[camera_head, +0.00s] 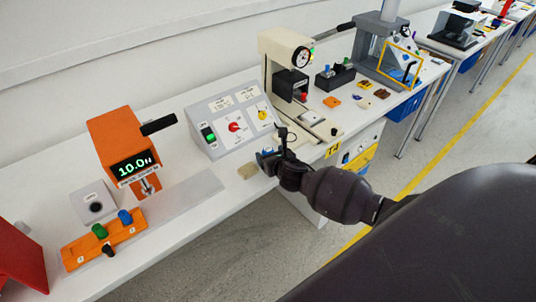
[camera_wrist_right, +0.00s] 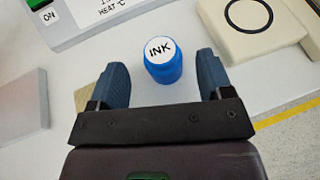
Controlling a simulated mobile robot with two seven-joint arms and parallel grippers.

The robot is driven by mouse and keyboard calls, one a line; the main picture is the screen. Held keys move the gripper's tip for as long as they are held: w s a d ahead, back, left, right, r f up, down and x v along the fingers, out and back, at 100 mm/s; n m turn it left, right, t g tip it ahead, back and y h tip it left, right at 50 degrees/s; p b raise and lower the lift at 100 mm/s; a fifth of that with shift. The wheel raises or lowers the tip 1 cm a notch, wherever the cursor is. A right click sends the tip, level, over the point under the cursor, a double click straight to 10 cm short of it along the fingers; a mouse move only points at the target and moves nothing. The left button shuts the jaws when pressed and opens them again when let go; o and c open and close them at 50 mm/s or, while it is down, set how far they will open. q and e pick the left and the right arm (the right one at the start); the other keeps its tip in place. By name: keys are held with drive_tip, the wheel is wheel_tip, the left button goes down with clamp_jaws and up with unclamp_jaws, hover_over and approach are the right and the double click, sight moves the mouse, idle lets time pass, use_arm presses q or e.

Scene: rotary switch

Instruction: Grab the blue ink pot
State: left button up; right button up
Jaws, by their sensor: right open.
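The blue ink pot (camera_wrist_right: 164,67) stands upright on the white table in the right wrist view, with a white lid marked INK. My right gripper (camera_wrist_right: 163,72) is open, with one blue finger on each side of the pot. There is a visible gap between the pot and each finger. In the head view my right gripper (camera_head: 268,157) is at the table's front edge, in front of the control panel, and I cannot make out the pot clearly there. My left gripper is not in view.
The grey control panel (camera_head: 232,118) with switches stands behind the gripper. A cream press (camera_head: 287,75) is to its right. A small tan block (camera_head: 248,171) lies beside the gripper. An orange machine (camera_head: 122,148) and an orange tray (camera_head: 82,253) are farther left.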

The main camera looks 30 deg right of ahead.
sight(267, 149)
drive_tip(key=shift+b+x, duration=0.35)
drive_tip(key=shift+x, duration=1.95)
drive_tip(key=shift+d+r, duration=0.1)
drive_tip(key=shift+r, duration=0.1)
drive_tip(key=shift+c, duration=0.3)
drive_tip(key=c, duration=1)
